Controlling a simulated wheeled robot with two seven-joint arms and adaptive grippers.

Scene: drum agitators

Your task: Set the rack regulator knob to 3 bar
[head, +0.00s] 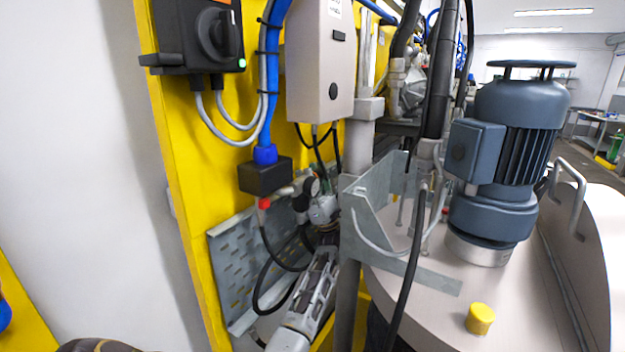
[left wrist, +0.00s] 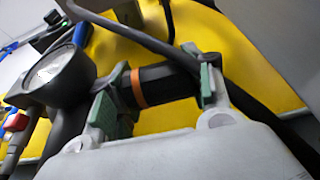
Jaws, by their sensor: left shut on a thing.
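The regulator knob (left wrist: 172,82) is a black cylinder with an orange ring, seen close in the left wrist view. My left gripper (left wrist: 158,90) is shut on it, with a green-padded finger at each side. A round pressure gauge (left wrist: 62,72) with a white dial sits just left of the knob; its reading is too blurred to tell. In the head view my left gripper (head: 322,212) reaches up to the regulator beside the small gauge (head: 314,186). The knob is largely hidden there by the gripper. My right gripper is not in view.
A perforated grey metal tray (head: 230,265) and looping black hoses surround my left arm. A grey bracket (head: 365,215) and the drum lid (head: 440,300) with a blue-grey motor (head: 505,140) stand close on the right. A grey box (head: 318,60) hangs above.

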